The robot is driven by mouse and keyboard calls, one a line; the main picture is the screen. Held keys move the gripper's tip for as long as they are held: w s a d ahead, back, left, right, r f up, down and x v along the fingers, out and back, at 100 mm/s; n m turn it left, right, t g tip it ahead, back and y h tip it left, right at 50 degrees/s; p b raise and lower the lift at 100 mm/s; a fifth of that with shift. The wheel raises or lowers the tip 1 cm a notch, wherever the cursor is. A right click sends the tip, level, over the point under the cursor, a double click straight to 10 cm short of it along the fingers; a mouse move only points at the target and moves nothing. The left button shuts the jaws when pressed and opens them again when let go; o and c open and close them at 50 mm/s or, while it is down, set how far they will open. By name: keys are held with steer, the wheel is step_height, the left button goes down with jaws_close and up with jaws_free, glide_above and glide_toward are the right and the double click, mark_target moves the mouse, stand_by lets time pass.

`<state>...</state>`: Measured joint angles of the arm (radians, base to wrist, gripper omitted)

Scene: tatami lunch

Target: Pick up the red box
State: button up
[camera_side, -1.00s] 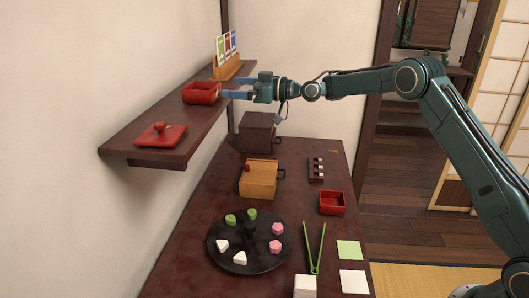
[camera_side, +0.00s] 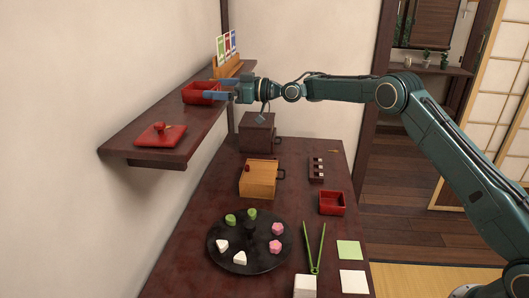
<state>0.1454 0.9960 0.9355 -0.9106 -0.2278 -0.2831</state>
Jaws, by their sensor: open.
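An open red box (camera_side: 190,97) sits on the dark wall shelf, near its middle. My gripper (camera_side: 216,88) is at the box's right side, with its fingers pointing left, one in front and one behind. The near finger overlaps the box's right part in this view. The jaws are open; I cannot tell whether they touch the box. A second open red box (camera_side: 332,203) stands on the table at the right, away from my gripper.
A red lid (camera_side: 160,135) with a knob lies on the shelf's near part. A wooden card holder (camera_side: 228,66) stands behind the box. Below are a brown box (camera_side: 257,132), a wooden box (camera_side: 258,179) and a round dark tray (camera_side: 247,262) with sweets.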

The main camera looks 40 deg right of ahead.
steer(key=shift+w+a, duration=0.5)
steer(key=c, duration=0.9)
steer(key=shift+r, duration=0.1)
steer(key=shift+r, duration=4.95)
steer(key=shift+w+d, duration=0.15)
